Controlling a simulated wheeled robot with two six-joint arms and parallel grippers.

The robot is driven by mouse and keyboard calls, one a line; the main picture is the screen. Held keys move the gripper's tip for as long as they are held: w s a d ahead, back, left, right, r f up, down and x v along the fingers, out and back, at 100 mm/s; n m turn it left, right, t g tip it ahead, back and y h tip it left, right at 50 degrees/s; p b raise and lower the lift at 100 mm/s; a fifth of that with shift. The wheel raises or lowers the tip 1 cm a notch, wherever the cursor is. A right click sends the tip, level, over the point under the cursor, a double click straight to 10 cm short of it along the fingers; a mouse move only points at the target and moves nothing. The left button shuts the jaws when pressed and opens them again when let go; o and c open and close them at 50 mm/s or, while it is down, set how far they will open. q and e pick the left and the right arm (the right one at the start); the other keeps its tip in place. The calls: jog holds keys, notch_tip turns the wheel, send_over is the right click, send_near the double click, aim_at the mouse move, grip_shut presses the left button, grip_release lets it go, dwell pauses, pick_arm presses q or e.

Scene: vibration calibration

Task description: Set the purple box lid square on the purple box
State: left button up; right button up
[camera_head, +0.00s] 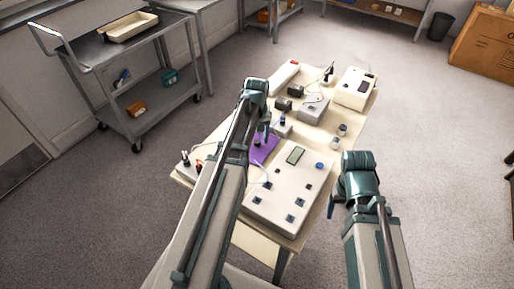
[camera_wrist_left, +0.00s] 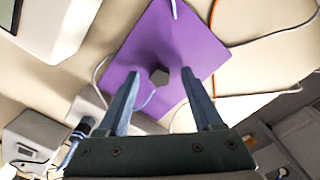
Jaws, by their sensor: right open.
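A flat purple piece (camera_head: 265,149) lies on the table, partly hidden behind my left arm. Contact cannot be judged. My right gripper (camera_head: 333,205) is open, right of the table's front end, away from the purple piece.
A cream panel box (camera_head: 262,208) with a display and dark sockets lies in front of the purple piece. Small grey devices (camera_head: 313,107) and a white instrument (camera_head: 354,88) stand farther back. Cables (camera_wrist_left: 265,35) run beside the purple piece. A grey cart (camera_head: 127,75) stands left.

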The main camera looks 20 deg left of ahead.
pick_arm(q)
grip_shut()
dwell(0.3)
